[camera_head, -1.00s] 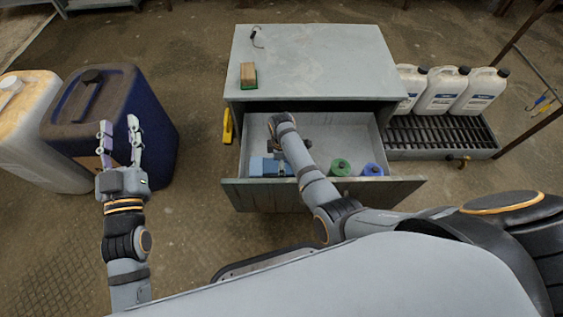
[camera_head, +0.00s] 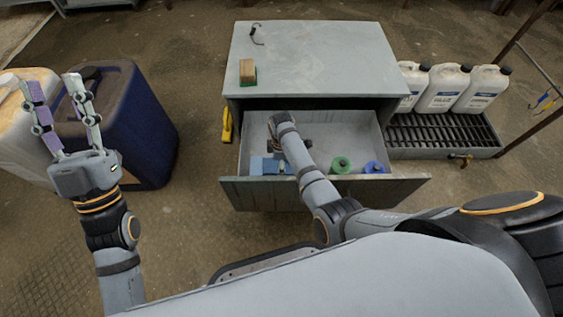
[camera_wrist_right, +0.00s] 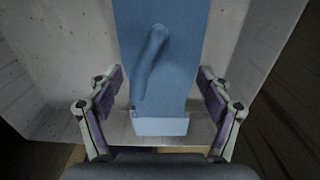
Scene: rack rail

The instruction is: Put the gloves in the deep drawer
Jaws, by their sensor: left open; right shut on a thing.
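The blue gloves (camera_head: 262,166) are in the left part of the open drawer (camera_head: 330,192) of a grey cabinet. My right arm reaches down into the drawer, and its wrist hides most of the right gripper in the head view. In the right wrist view my right gripper (camera_wrist_right: 160,78) is shut on the blue gloves (camera_wrist_right: 162,60), with a finger on each side. The gloves stretch upward in that view, with a paler cuff near the palm. My left gripper (camera_head: 62,115) is open and empty, raised in front of the jugs at the left.
A green spool (camera_head: 341,165) and a blue spool (camera_head: 374,168) lie in the drawer's right part. A dark blue jug (camera_head: 135,125) stands left; white bottles (camera_head: 443,90) stand right.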

